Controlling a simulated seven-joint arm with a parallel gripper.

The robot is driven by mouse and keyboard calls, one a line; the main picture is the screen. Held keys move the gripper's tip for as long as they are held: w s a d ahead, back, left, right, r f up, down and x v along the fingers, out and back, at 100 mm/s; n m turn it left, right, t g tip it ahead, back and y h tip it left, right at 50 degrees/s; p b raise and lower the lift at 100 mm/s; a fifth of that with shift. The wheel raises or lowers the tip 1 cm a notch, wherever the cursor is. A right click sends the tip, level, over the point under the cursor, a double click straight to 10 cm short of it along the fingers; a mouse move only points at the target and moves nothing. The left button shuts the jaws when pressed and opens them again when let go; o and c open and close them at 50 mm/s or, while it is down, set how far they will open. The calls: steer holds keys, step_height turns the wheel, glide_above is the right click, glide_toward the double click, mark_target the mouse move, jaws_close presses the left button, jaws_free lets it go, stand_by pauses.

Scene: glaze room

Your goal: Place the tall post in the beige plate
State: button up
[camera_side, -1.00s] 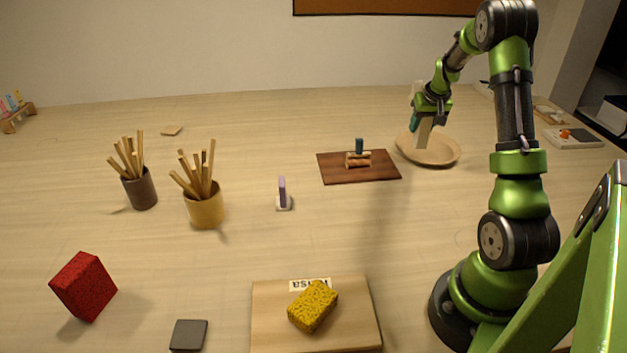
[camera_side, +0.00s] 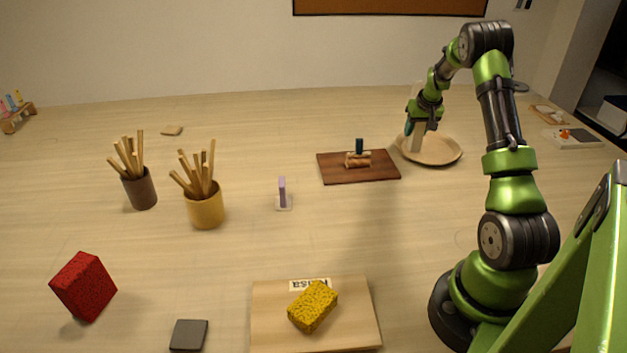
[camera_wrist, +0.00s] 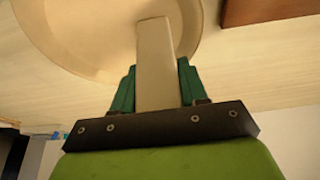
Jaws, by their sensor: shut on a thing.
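The tall post (camera_side: 416,139) is a pale beige bar. My gripper (camera_side: 417,128) is shut on it and holds it close to upright over the left part of the beige plate (camera_side: 447,158). In the side view its lower end is low inside the plate's outline; I cannot tell whether it touches the plate. In the wrist view the post (camera_wrist: 154,55) stands out between the teal fingers of my gripper (camera_wrist: 156,85). Its far end overlaps the plate (camera_wrist: 85,35), and the plate's far part is out of frame.
A dark brown board (camera_side: 337,174) with a small bundle and a dark peg lies left of the plate. A purple piece (camera_side: 282,190) on a small base and two stick-filled cups (camera_side: 205,210) (camera_side: 143,190) stand further left. A yellow sponge (camera_side: 313,306) lies on a front board.

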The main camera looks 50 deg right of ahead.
steer(key=o, duration=1.2)
steer(key=shift+f, duration=0.1)
steer(key=shift+r, duration=0.3)
steer(key=v, duration=1.1)
steer(key=w+a+r+n+t+y, duration=0.1)
steer(key=w+a+r, duration=0.15)
steer(key=a, duration=0.45)
steer(key=w+a+r+t, duration=0.1)
steer(key=a+r, duration=0.3)
steer(key=a, duration=0.3)
steer(key=a+r+n+t+y, duration=0.1)
steer(key=a+r+y, duration=0.15)
steer(key=a, duration=1.15)
steer(key=s+a+n+y, duration=0.1)
steer(key=s+a, duration=0.4)
steer(key=a, duration=0.4)
steer(key=s+a+n+t, duration=0.1)
steer(key=s+a+n, duration=0.1)
steer(key=s+a, duration=0.4)
steer(key=a, duration=0.2)
steer(key=shift+s+a+f+y, duration=0.25)
steer(key=shift+a+f+y, duration=0.1)
steer(key=shift+a+f, duration=0.05)
